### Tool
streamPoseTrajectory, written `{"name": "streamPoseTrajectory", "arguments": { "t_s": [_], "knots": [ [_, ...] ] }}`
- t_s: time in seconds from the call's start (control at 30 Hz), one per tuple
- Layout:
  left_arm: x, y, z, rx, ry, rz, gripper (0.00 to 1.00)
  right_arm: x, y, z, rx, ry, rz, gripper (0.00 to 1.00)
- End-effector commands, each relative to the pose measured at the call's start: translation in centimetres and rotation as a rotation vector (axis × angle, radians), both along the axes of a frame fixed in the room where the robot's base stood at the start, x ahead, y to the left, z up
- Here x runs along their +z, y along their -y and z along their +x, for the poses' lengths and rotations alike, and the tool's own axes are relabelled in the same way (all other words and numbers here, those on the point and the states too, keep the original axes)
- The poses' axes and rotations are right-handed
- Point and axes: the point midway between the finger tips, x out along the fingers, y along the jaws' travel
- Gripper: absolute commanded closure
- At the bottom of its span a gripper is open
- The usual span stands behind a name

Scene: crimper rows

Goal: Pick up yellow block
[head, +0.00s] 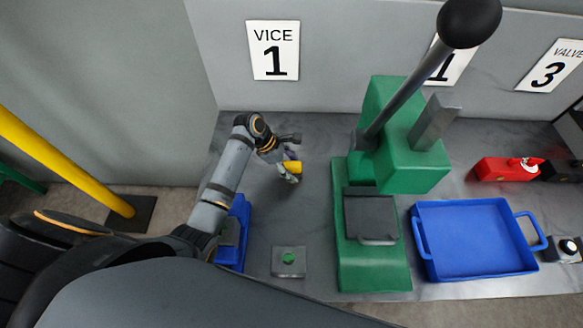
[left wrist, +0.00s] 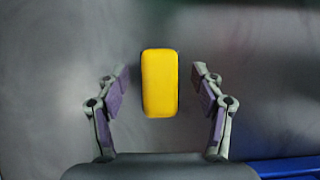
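The yellow block (left wrist: 160,84) lies on the grey bench top and shows whole in the left wrist view. In the head view only a part of the yellow block (head: 292,166) shows beside my left gripper (head: 288,173). In the left wrist view my left gripper (left wrist: 160,95) is open, with one purple-padded finger on each side of the block. There is a gap between the block and each finger. My right gripper is not in either view.
A green press (head: 345,265) with a long black-knobbed lever stands right of my left gripper. A blue tray (head: 470,205) lies further right, near a red device (head: 505,170). A blue bin (head: 243,210) is partly hidden by my left arm. A green button plate (head: 289,262) sits in front.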

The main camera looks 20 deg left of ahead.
Motion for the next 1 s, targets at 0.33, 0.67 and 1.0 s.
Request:
{"name": "streamPoseTrajectory", "arguments": {
  "t_s": [0.33,0.67,1.0],
  "knots": [
    [0.0,0.0,0.0,0.0,0.0,0.0,0.83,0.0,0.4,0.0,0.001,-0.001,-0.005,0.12],
    [0.1,0.0,0.0,0.0,0.001,0.0,0.93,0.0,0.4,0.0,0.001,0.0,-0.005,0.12],
    [5.0,-0.6,-1.6,-0.002,0.006,0.004,0.93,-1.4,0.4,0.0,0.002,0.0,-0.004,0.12]
  ]
}}
